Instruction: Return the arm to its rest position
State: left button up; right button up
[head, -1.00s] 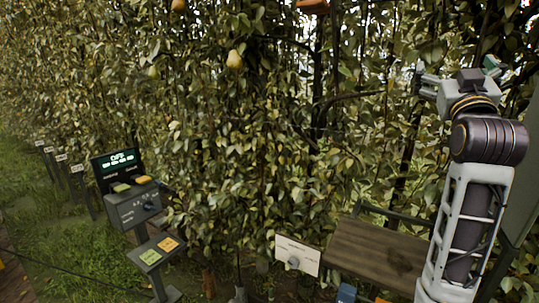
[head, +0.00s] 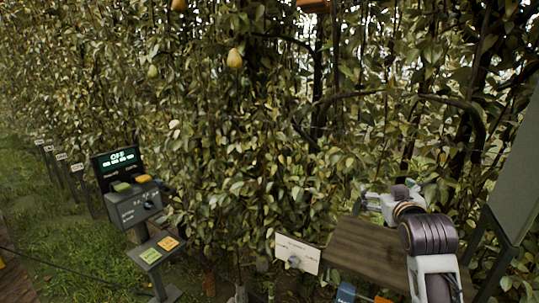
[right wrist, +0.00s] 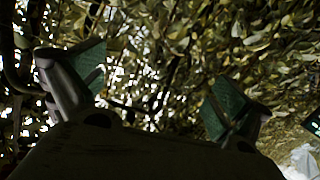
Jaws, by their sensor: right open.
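My right arm comes in from the lower right of the head view. Its gripper (head: 368,203) is low over the wooden bench top, near its back edge, and holds nothing that I can see. In the right wrist view the two green-padded fingers (right wrist: 158,92) are spread wide apart. Only leaves and bright gaps show between and beyond them. My left gripper is not in either view.
Dense pear foliage fills the back, with a yellow pear (head: 234,60) hanging in it. A wooden bench (head: 345,250) lies under my right gripper. A control box (head: 135,205) with an OFF display (head: 118,160) stands at left. A white sign (head: 297,253) stands beside the bench.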

jog(key=s+a+f+g+y, duration=0.1)
jog(key=s+f+g, duration=0.1)
jog(key=f, duration=0.5)
jog(key=s+a+f+g, duration=0.1)
jog(key=s+a+f, duration=0.1)
jog(key=f, duration=0.4)
jog(key=s+a+f+n+g+y, duration=0.1)
jog(key=s+a+f+g, duration=0.35)
jog(key=s+f, duration=0.8)
jog(key=s+a+f+g+y, duration=0.25)
jog(key=s+f+g, duration=0.25)
jog(key=s+f, duration=0.75)
notch_tip(320, 180, down, 34)
jog(key=s, duration=0.3)
jog(key=s+d+f+g, duration=0.1)
jog(key=s+d+f, duration=0.1)
jog(key=s+f, duration=0.7)
jog(key=s+d+f+g+h, duration=0.1)
jog(key=s+d+f, duration=0.1)
jog(key=s+f, duration=0.8)
jog(key=s, duration=0.3)
jog(key=shift+f+n+b, duration=0.2)
jog(key=shift+n+b, duration=0.1)
jog(key=shift+n, duration=0.1)
jog(key=shift+s, duration=0.1)
